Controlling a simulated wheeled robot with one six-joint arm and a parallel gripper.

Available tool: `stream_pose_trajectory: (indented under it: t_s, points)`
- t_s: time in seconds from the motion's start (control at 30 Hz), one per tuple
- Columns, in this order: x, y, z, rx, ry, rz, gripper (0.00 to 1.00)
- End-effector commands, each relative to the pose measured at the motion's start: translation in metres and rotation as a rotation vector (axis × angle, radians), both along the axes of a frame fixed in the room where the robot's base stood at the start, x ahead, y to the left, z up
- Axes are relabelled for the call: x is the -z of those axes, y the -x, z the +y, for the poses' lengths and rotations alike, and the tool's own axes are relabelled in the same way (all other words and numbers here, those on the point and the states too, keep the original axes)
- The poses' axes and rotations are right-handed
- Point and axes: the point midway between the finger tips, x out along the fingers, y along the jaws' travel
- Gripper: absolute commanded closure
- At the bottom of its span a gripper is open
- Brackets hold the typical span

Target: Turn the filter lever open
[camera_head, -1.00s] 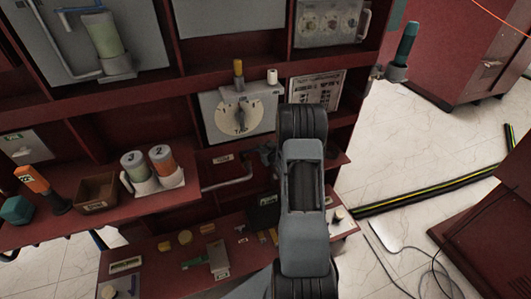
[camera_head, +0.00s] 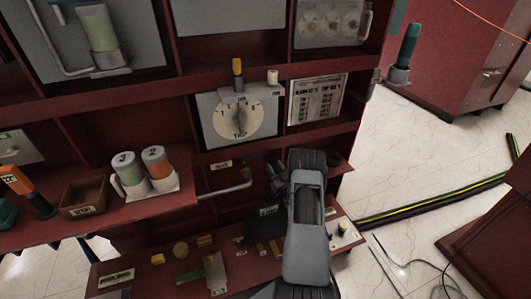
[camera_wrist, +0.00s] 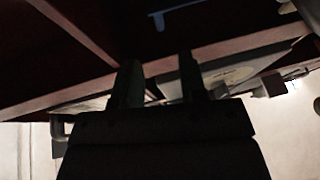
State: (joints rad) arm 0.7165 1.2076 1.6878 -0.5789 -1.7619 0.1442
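A grey bent rod (camera_head: 225,191) runs across the recess below the TAP dial. I cannot tell whether it is the filter lever. A clear green canister (camera_head: 98,28) with grey pipes hangs on the upper left panel; no lever on it shows clearly. My gripper is mostly hidden behind my arm in the head view, near the recess right of the rod. In the wrist view, the dark fingers of my gripper (camera_wrist: 162,84) are apart, with no object visibly held between them.
The TAP dial (camera_head: 240,117) is on the middle panel, above the recess. Two canisters (camera_head: 145,172) and a brown box (camera_head: 83,195) stand on the left shelf. Small parts (camera_head: 180,250) lie on the lower shelf.

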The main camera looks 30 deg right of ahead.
Motion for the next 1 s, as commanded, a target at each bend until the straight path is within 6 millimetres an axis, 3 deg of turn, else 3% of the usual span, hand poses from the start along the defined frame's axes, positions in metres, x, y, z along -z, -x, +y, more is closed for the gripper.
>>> stream_pose_trajectory:
  t_s: [0.2,0.43,0.67,1.0]
  points:
    - [-0.015,-0.039,-0.003,-0.002,0.002,-0.002,0.61]
    - [-0.027,-0.067,-0.006,-0.001,0.0,0.001,0.61]
    - [-0.033,-0.079,-0.007,0.0,-0.001,0.001,0.61]
    - [-0.033,-0.08,-0.007,0.0,-0.001,0.002,0.63]
